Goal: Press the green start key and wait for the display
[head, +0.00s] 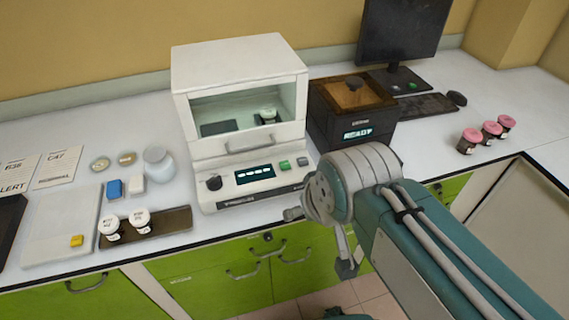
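The white analyser (240,110) stands on the bench against the wall. Its green key (284,165) is on the sloped front panel, right of the dark display (255,174), which shows a row of short pale marks. A grey key (302,162) sits right of the green one, and a black knob (214,183) is at the left. Behind the analyser's window is a small white-topped cup (267,116). My arm comes in from the lower right, its grey joint just right of the panel. My gripper is mostly hidden by the arm; its opening cannot be made out.
A black box (352,115) reading READY stands right of the analyser. Pink-capped jars (471,140) are further right. Two white-capped vials (141,218) stand on a brown tray (172,219) at left. A monitor (403,30) and keyboard (427,106) are behind.

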